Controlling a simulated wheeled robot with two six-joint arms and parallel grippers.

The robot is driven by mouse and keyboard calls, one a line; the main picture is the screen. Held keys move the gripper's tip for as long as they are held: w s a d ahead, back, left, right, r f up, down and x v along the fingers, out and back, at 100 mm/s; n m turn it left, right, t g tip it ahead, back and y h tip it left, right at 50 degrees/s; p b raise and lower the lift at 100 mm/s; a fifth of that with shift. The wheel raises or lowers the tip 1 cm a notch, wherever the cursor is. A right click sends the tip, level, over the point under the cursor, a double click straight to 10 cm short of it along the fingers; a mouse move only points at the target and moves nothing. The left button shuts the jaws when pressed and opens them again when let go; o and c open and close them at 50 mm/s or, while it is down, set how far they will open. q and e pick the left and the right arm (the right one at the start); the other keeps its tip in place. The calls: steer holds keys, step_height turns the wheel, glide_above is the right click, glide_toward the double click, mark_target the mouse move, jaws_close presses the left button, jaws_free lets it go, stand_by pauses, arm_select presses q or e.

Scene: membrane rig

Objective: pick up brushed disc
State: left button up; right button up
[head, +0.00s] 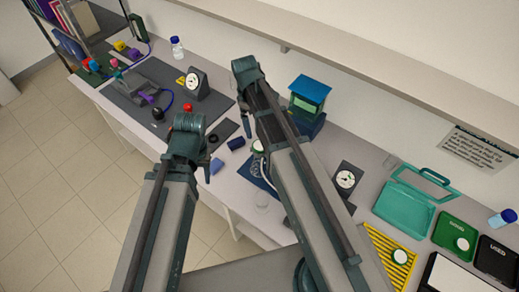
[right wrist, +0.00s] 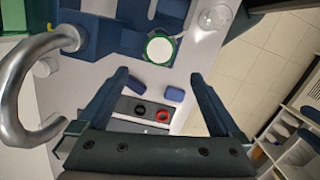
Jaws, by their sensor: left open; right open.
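No disc clearly shows a brushed finish, so I cannot tell which is the brushed disc. A pale disc in a green ring (right wrist: 160,48) lies beyond my right gripper's fingertips in the right wrist view; it is partly visible beside my right arm in the head view (head: 258,147). Other pale discs sit on the green tray (head: 462,243) and the yellow slatted rack (head: 400,256). My right gripper (right wrist: 158,78) is open, with nothing between its fingers. My left gripper (head: 188,148) is open over the bench's front edge; its fingertips are hard to make out.
A large metal hook-shaped tube (right wrist: 20,95) rises at left. A blue-roofed box (head: 310,92) and dial gauge (head: 346,180) stand along the bench. A shelf overhangs behind.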

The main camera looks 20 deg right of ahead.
mark_target(259, 145)
steer(key=shift+s+d+f+b, duration=0.15)
steer(key=shift+d+f+b, duration=0.05)
steer(key=shift+f+b, duration=1.5)
steer(key=shift+s+d+f+b, duration=0.25)
steer(key=shift+f+b, duration=1.2)
steer(key=shift+f, duration=0.4)
steer(key=shift+s+d+f+b, duration=0.1)
steer(key=shift+d+f+b, duration=0.1)
steer(key=shift+f+b, duration=1.5)
steer(key=c, duration=1.3)
steer(key=shift+r, duration=0.1)
steer(key=shift+r+p, duration=0.85)
steer(key=shift+p, duration=0.2)
step_height(259, 145, up, 2)
steer(key=shift+r+p, duration=0.1)
steer(key=shift+p, duration=0.95)
steer(key=s+a+r+p, duration=0.1)
steer(key=s+a, duration=1)
steer(key=shift+a, duration=0.2)
